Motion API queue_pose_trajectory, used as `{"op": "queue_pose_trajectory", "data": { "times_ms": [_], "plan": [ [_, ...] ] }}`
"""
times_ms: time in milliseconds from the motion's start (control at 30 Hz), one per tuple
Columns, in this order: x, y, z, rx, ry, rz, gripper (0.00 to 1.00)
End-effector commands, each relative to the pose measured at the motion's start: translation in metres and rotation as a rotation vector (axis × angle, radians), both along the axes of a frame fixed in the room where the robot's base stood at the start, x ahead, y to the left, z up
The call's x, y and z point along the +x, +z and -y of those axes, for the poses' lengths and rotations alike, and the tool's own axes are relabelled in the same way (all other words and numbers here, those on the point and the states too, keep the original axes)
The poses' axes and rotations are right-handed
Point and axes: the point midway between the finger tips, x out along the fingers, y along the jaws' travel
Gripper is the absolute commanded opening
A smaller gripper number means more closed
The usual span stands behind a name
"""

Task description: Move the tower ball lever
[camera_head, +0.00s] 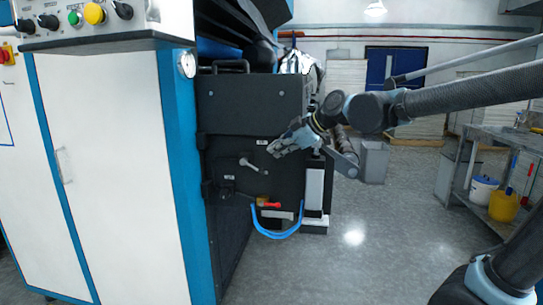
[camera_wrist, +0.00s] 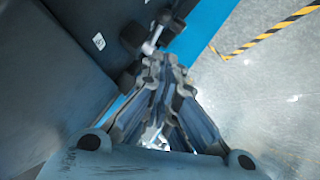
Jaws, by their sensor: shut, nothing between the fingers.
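A short grey lever with a rounded end (camera_head: 248,164) sits on the side of the black machine tower (camera_head: 225,120). Lower down is a red-handled valve (camera_head: 268,204) above a blue hose. I cannot tell for sure which of the two is the tower ball lever. My gripper (camera_head: 271,151) is shut and empty, to the right of and slightly above the grey lever in the head view. In the wrist view my gripper (camera_wrist: 165,62) points toward a silver rod-like part (camera_wrist: 152,40) between dark fittings. Contact with it cannot be told.
A blue hose (camera_head: 277,235) loops below the valve. A white and blue cabinet (camera_head: 115,160) stands at left. Open grey floor (camera_head: 370,240) lies to the right, with a shelf cart holding a yellow bucket (camera_head: 503,206) farther right. Yellow-black floor tape (camera_wrist: 268,34) shows in the wrist view.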

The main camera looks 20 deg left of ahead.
Motion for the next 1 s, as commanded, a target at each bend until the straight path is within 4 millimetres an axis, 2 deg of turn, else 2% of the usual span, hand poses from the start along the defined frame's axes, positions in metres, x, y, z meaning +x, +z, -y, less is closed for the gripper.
{"op": "queue_pose_trajectory", "data": {
  "times_ms": [100,333,1000],
  "plan": [
    [-0.002,0.008,0.014,0.001,-0.002,-0.001,0.00],
    [-0.004,0.018,0.030,0.000,-0.002,-0.001,0.00],
    [-0.003,0.019,0.037,-0.002,-0.008,-0.004,0.00]
  ]
}}
